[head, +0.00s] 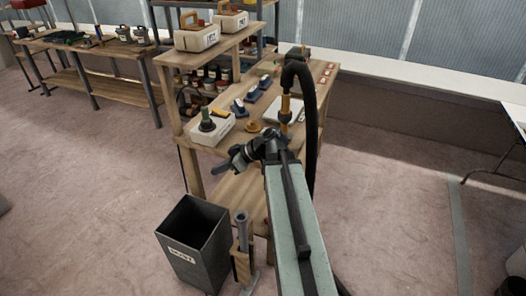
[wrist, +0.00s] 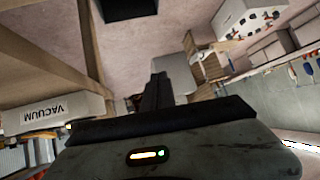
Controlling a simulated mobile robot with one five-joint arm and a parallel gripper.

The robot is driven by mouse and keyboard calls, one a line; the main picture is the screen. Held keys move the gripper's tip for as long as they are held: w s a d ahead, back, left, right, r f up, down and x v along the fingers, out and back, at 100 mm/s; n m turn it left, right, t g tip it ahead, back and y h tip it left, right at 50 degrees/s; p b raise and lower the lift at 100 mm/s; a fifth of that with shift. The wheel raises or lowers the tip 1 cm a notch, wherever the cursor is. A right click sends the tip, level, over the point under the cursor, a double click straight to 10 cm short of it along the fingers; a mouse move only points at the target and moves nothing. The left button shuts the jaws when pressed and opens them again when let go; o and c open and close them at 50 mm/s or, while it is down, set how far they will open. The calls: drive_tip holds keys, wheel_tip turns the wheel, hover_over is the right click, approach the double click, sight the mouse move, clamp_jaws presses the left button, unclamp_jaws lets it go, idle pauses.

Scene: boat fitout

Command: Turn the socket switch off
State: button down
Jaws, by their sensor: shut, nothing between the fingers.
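I cannot make out a socket switch for certain in either view. A pale box with an upside-down VACUUM label (wrist: 50,113) is at the left of the wrist view, with small orange and red parts along its lower edge.
A dark grey bin (head: 190,245) stands on the floor in front of the bench. A black hose (head: 311,115) arches over the bench's right part. Blue-and-white tools (head: 250,95) lie on the bench top. Open floor lies left and right.

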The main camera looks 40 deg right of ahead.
drive_tip(key=s+a+f+g+h, duration=0.1)
drive_tip(key=a+f+g, duration=0.35)
drive_tip(key=a, duration=0.85)
drive_tip(key=s+a+f+m+g+h, duration=0.2)
drive_tip(key=s+a+f+h, duration=0.2)
drive_tip(key=a, duration=0.1)
drive_tip(key=d+m+h, duration=0.1)
drive_tip(key=m, duration=0.1)
drive_tip(key=s+d+m+h, duration=0.1)
drive_tip(key=d+m, duration=0.1)
drive_tip(key=s+d+f+m+h, duration=0.1)
drive_tip(key=d+m, duration=0.1)
drive_tip(key=shift+d+f+m+g, duration=0.1)
drive_tip(key=shift+d+m+g, duration=0.05)
drive_tip(key=shift+m+g, duration=0.15)
